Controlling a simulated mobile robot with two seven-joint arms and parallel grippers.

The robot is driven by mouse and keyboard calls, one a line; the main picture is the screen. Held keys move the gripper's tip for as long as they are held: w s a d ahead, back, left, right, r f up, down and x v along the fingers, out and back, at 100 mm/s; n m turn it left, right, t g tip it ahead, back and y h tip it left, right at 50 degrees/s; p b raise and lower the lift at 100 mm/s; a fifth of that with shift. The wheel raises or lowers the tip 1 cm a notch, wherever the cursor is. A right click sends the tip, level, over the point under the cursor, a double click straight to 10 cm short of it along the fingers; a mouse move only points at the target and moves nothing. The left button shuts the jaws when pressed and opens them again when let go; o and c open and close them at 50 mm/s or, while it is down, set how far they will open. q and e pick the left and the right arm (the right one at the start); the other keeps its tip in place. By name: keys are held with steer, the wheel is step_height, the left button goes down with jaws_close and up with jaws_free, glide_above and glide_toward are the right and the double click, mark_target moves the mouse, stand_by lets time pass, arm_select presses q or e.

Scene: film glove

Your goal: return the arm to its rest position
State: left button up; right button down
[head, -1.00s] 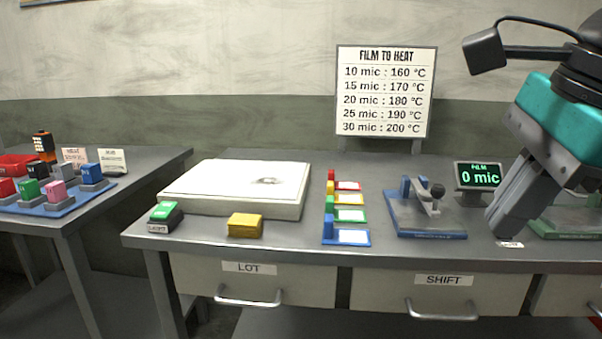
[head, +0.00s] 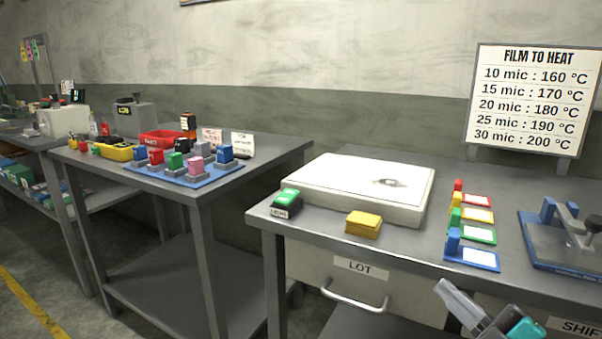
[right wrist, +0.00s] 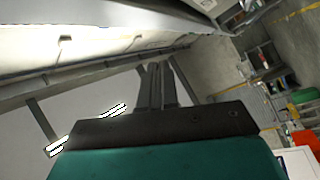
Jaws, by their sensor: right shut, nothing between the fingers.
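My right gripper (head: 462,306) shows at the bottom right of the head view, in front of the drawers of the near table (head: 262,222). Its grey fingers point up and left, and the teal wrist is cut off by the lower edge. In the right wrist view the fingers (right wrist: 157,80) are together, with nothing between them. The gripper is apart from the table, with the floor and table underside beyond it. My left gripper is in neither view.
The near table holds a white slab (head: 360,185), a yellow block (head: 363,224), a green-topped device (head: 286,204), colored card holders (head: 472,256) and a blue-based press (head: 560,240). A heat chart (head: 530,100) stands behind.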

steer(key=s+a+f+m+g+h, duration=0.25)
steer(key=s+f+m, duration=0.2)
steer(key=f, duration=0.45)
steer(key=s+a+f+m+g+h, duration=0.25)
steer(key=s+f+m, duration=0.2)
steer(key=f, duration=0.35)
steer(key=s+a+f+m+g+h, duration=0.25)
steer(key=f+m, duration=0.35)
steer(key=f, duration=0.3)
arm_select(q)
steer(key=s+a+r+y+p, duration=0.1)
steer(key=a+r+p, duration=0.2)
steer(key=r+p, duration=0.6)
steer(key=p, duration=0.4)
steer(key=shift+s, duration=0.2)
arm_select(e)
steer(key=s+d+r, duration=0.1)
steer(key=d+r, duration=0.2)
steer(key=r, duration=0.6)
steer(key=shift+s+r, duration=0.15)
steer(key=shift+s, duration=0.05)
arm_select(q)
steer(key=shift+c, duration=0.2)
arm_select(e)
steer(key=shift+h, duration=0.25)
